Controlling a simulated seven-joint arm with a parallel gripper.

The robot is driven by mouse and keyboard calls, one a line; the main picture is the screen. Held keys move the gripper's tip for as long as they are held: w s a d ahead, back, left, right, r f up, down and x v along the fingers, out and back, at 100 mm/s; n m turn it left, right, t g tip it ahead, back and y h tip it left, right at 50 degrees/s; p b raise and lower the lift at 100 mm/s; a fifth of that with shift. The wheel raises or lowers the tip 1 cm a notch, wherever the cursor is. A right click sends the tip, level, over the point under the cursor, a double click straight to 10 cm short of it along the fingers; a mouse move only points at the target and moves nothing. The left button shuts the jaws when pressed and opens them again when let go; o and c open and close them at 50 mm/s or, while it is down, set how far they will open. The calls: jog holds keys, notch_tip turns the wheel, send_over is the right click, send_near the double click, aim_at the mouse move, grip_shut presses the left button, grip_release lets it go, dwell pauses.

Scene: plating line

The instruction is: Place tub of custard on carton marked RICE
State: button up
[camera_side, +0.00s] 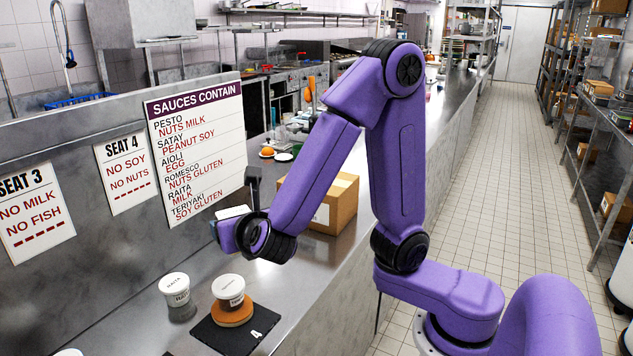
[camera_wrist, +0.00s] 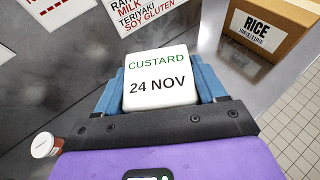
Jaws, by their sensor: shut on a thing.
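The tub of custard (camera_wrist: 160,80) is white, with "CUSTARD" in green and "24 NOV" on its label. My gripper (camera_wrist: 160,92) is shut on it, a blue finger on each side. In the side view the white tub (camera_side: 233,212) shows partly behind my purple hand, to the left of the carton. The carton marked RICE (camera_wrist: 262,28) is brown cardboard and sits on the steel counter, at the upper right of the wrist view. In the side view the carton (camera_side: 338,207) is partly hidden by my arm. The tub is apart from it.
A white tub marked RAITA (camera_side: 175,288) stands on the counter (camera_side: 125,318). A sauces sign (camera_side: 197,145) and seat cards line the left wall. Small dishes stand behind the carton.

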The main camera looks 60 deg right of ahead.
jog(key=w+d+r+m+g+h, duration=0.1)
jog(key=d+r+m+g+h, duration=0.15)
jog(key=d, duration=0.65)
jog(key=w+d+r+m+g+h, duration=0.1)
jog(key=d+r+m+g+h, duration=0.2)
jog(key=d, duration=0.6)
jog(key=s+d+r+m+g, duration=0.2)
jog(key=s+d+m+g, duration=0.15)
jog(key=d, duration=0.45)
jog(key=s+d+r+m+g, duration=0.2)
jog(key=s+d+m+g, duration=0.15)
jog(key=d, duration=0.35)
jog(key=shift+n+t+h, duration=0.35)
jog(key=shift+t+h, duration=0.1)
jog(key=shift+h, duration=0.1)
jog(key=w+d+f, duration=0.2)
jog(key=w+f, duration=0.1)
jog(key=w+d+f, duration=0.3)
jog(key=w, duration=0.1)
jog(key=w+d+f, duration=0.3)
jog(key=shift+w+d+f, duration=0.2)
jog(key=shift+w+f, duration=0.2)
jog(key=shift+w+d+f, duration=0.1)
jog(key=shift+w+f, duration=0.05)
jog(key=shift+f, duration=1.6)
jog(key=shift+f, duration=0.1)
jog(key=o, duration=1.2)
jog(key=shift+c, duration=0.2)
